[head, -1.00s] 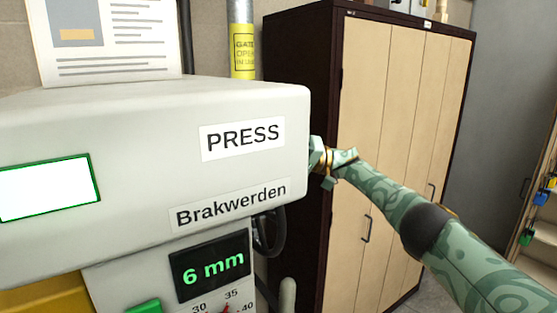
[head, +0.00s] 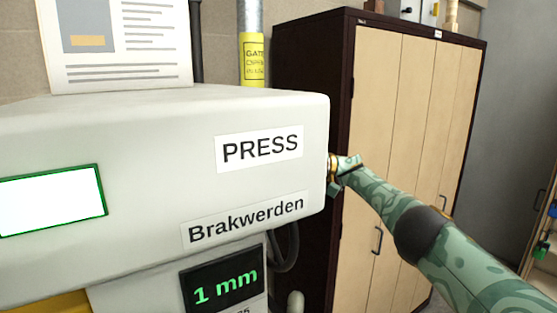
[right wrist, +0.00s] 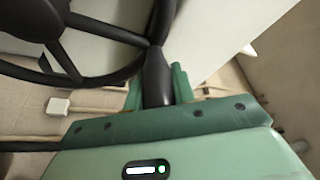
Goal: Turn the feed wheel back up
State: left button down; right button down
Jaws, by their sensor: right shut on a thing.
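The feed wheel (right wrist: 40,18) is black with spokes and shows in the right wrist view at the upper left, cut off by the frame edge. A black handle (right wrist: 156,78) stands at its rim. My right gripper (right wrist: 158,88) is shut on this handle, with a green finger on each side. In the head view my right gripper (head: 338,172) is at the right side of the press (head: 120,120), partly hidden by its housing. The wheel is hidden there. The display (head: 224,287) reads 1 mm in green. My left gripper is not in view.
A dark cabinet with light wooden doors (head: 390,130) stands behind my right arm. A yellow-labelled pipe (head: 252,60) and a dark hose (head: 290,248) are behind the press. A paper sheet (head: 120,45) stands on top of the press.

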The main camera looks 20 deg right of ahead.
jog(key=shift+a+f, duration=0.1)
jog(key=shift+f, duration=0.7)
jog(key=c, duration=1.2)
grip_release()
jog(key=shift+w, duration=0.15)
jog(key=shift+o, duration=0.2)
jog(key=shift+w, duration=0.3)
jog(key=shift+s+r, duration=0.15)
jog(key=shift+r, duration=0.05)
